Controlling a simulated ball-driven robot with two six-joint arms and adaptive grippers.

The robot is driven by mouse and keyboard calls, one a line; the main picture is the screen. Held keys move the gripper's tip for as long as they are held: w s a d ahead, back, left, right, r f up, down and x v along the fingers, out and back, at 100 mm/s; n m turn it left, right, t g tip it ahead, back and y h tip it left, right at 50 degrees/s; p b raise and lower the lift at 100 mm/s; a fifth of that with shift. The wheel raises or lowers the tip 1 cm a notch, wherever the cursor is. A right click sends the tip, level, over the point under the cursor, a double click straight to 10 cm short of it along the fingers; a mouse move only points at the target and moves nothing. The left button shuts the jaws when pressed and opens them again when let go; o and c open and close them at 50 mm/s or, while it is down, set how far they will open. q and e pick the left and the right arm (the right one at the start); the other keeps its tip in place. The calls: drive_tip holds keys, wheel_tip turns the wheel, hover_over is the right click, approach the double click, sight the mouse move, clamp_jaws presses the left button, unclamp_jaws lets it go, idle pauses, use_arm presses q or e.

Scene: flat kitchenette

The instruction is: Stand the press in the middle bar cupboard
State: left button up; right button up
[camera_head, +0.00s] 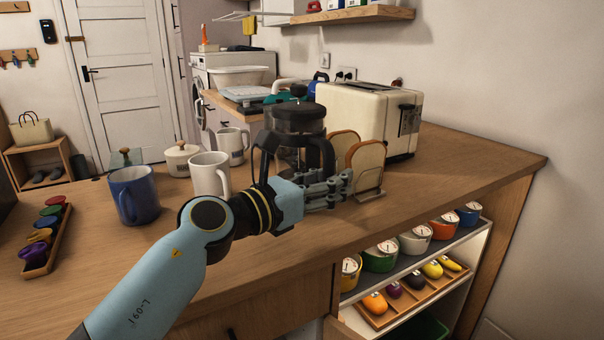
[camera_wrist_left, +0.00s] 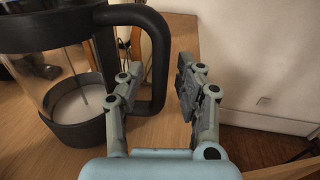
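The press (camera_head: 294,118), a glass jug with a black lid, frame and handle, stands upright on the wooden counter beside the toast rack. My arm partly hides it in the head view. In the left wrist view the press (camera_wrist_left: 68,100) fills the left side. My left gripper (camera_head: 335,190) is at the handle side of the press. In the wrist view its fingers (camera_wrist_left: 158,88) are apart, with the black handle (camera_wrist_left: 158,55) showing between them; contact cannot be told. An open cupboard (camera_head: 468,252) shows under the counter at right; whether it is the middle one is unclear. My right gripper is out of view.
A cream toaster (camera_head: 365,118) and toast rack (camera_head: 370,194) with bread stand close behind the gripper. A blue mug (camera_head: 134,194), a white mug (camera_head: 210,172) and a lidded pot (camera_head: 181,160) stand left. Several small pots and a tray (camera_head: 408,296) fill the cupboard.

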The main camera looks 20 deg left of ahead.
use_arm(q)
clamp_jaws()
drive_tip(key=shift+r, duration=0.2)
idle(0.4)
